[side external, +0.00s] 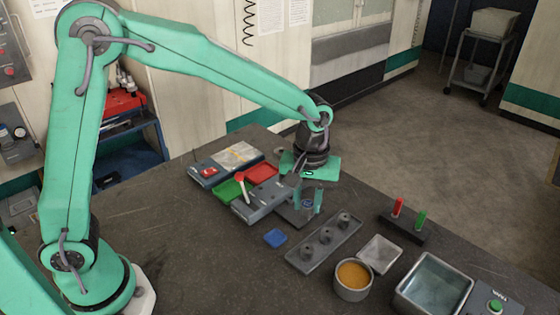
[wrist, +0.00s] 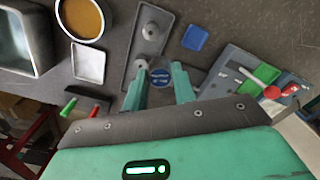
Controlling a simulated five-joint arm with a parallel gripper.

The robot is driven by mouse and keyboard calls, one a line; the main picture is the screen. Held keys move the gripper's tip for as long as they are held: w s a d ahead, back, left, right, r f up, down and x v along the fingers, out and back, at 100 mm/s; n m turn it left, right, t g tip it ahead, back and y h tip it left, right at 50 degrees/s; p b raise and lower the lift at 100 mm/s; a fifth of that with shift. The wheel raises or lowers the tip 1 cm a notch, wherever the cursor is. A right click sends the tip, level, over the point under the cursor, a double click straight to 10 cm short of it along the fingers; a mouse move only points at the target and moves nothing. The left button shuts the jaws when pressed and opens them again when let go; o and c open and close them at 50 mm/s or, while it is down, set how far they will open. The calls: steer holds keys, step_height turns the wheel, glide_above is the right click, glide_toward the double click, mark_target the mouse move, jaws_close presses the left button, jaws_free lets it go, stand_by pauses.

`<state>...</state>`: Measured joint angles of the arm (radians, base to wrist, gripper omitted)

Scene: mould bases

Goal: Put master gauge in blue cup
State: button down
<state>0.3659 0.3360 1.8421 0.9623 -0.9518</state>
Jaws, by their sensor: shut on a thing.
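My gripper (side external: 308,199) points down over the middle of the table, its two teal fingers on either side of a small round piece with a blue face, apparently the master gauge (side external: 307,204). In the wrist view the gauge (wrist: 160,77) shows between the fingertips (wrist: 160,86); its lower part is hidden. A small square blue piece, the only blue container-like thing and probably the blue cup (side external: 275,238), lies on the table left of and nearer than my gripper. It also shows in the wrist view (wrist: 195,38). Its depth is hard to tell.
Nearby are a round bowl of orange stuff (side external: 353,274), a square tray (side external: 380,254), a metal bin (side external: 433,283) and red and green pegs (side external: 403,226).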

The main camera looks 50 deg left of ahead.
steer(key=s+a+f, duration=0.3)
steer(key=a+f, duration=0.1)
steer(key=a, duration=0.2)
steer(key=shift+s+a+f, duration=0.15)
steer(key=shift+a+f, duration=0.05)
steer(key=shift+a, duration=0.05)
steer(key=shift+f, duration=0.2)
steer(key=shift+f, duration=2.8)
steer(key=c, duration=1.1)
jaws_free()
steer(key=shift+o, duration=0.2)
